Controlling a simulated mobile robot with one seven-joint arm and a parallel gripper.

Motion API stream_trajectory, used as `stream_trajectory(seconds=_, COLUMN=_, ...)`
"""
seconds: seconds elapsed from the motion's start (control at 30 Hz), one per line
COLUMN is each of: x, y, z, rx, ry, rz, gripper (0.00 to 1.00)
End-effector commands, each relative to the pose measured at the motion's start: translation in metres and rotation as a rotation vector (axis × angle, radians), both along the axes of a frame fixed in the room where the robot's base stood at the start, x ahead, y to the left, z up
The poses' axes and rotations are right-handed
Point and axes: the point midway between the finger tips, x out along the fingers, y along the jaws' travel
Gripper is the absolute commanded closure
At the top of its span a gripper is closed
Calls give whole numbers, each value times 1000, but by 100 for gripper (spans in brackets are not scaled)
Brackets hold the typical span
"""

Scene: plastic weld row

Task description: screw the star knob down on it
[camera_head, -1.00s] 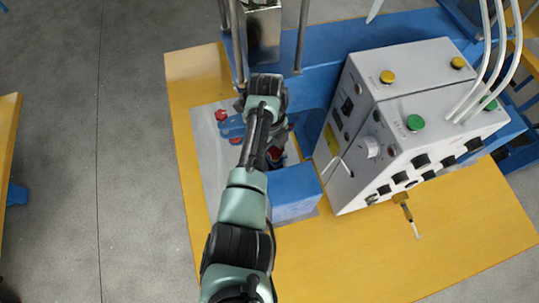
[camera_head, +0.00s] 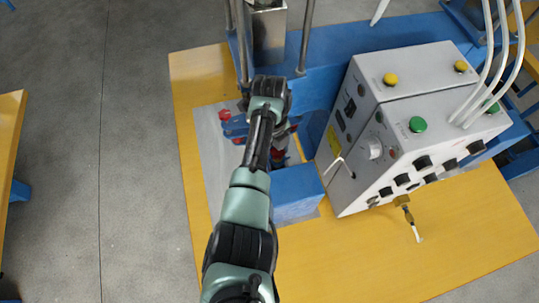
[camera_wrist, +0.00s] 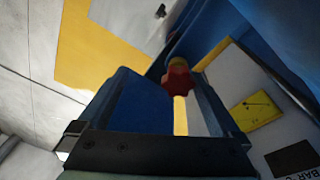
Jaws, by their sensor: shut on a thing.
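A red knob, which I take to be the star knob (camera_wrist: 178,79), shows at the far end of my gripper (camera_wrist: 160,76) in the wrist view, close to the right finger. A yellowish round part sits just beyond it. My gripper is shut on the knob, though the contact of the left finger is not clear to see. In the head view my arm covers the gripper. A small red part (camera_head: 277,155) shows beside the arm, low over the fixture. What lies under the knob is hidden.
The grey control box (camera_head: 395,135) stands close to the right of my arm. A blue block (camera_head: 296,188) is just in front of it. Metal columns (camera_head: 306,35) rise behind. Another red knob (camera_head: 224,114) is at left. The yellow table (camera_head: 400,255) is clear in front.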

Motion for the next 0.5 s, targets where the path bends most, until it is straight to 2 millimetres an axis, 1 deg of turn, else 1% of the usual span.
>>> stream_trajectory(seconds=0.03, x=15, y=-17, z=12, rx=-52, ry=-69, rz=-477, gripper=13)
stream_trajectory(seconds=0.5, x=20, y=-24, z=14, rx=-52, ry=-82, rz=215, gripper=13)
